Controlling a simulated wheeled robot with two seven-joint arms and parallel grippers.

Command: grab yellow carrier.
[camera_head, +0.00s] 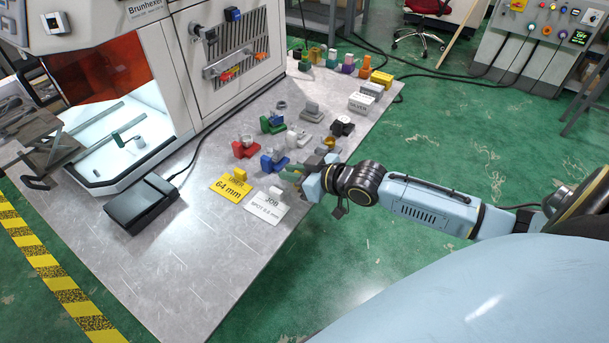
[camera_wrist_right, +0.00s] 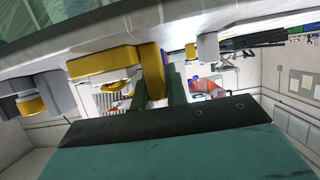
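The yellow carrier (camera_wrist_right: 105,65) shows in the right wrist view as an L-shaped block with a taller part at its right end. My right gripper (camera_wrist_right: 160,86) has its two dark green fingers close together, one on each side of that taller part, with no clear gap. It appears shut on the carrier, which seems to be at table level still. In the head view my right gripper (camera_head: 291,174) is low over the near right edge of the table, and it largely hides the carrier. My left gripper is not in view.
Red (camera_head: 245,148), blue (camera_head: 274,161) and green (camera_head: 272,123) carriers stand close by on the grey table (camera_head: 190,255). A yellow 64 mm card (camera_head: 231,187) and a white job card (camera_head: 266,208) lie beside the gripper. A machine stands behind, left.

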